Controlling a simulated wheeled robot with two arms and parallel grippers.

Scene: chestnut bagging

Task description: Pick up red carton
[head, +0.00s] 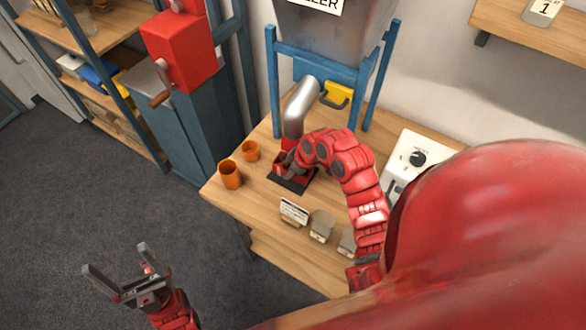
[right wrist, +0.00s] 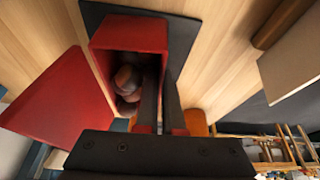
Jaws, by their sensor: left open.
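The red carton (head: 279,161) stands on a dark pad (head: 291,186) below the metal spout, partly hidden by my right arm. In the right wrist view the carton (right wrist: 120,32) is open, with several brown chestnuts (right wrist: 127,82) inside. A flat red panel (right wrist: 60,108) beside it looks like its flap. My right gripper (head: 288,168) is at the carton. In the right wrist view its dark fingers (right wrist: 162,85) are close together on either side of a carton wall. My left gripper (head: 117,258) is open and empty over the floor, away from the table.
Two orange cups (head: 230,175) stand at the table's left side. A small sign (head: 294,211) and grey-brown blocks (head: 321,226) are near the front. A white device with a black knob (head: 411,163) is at the right. The blue hopper frame (head: 273,85) stands behind.

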